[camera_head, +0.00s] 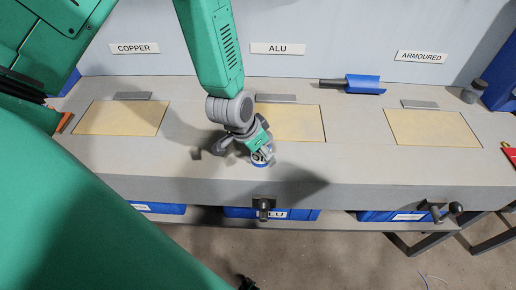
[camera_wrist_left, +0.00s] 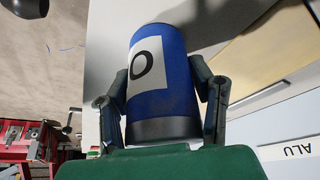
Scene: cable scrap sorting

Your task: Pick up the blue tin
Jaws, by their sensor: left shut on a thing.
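The blue tin (camera_wrist_left: 165,75) fills the middle of the left wrist view, with a white label bearing a dark letter and a grey band at one end. My left gripper (camera_wrist_left: 163,100) has one finger on each side of it and is shut on it. In the head view my left gripper (camera_head: 257,148) is over the grey bench in front of the ALU panel, and part of the blue tin (camera_head: 260,163) shows beneath it. The fingers and wrist hide much of the tin there. I cannot tell whether it touches the bench. My right gripper is not in view.
The bench (camera_head: 350,165) has pale panels at COPPER (camera_head: 95,118), ALU (camera_head: 300,123) and ARMOURED (camera_head: 435,128). A blue scoop (camera_head: 364,84) lies at the back. Blue bins (camera_head: 300,214) sit below the front edge. The bench right of my gripper is clear.

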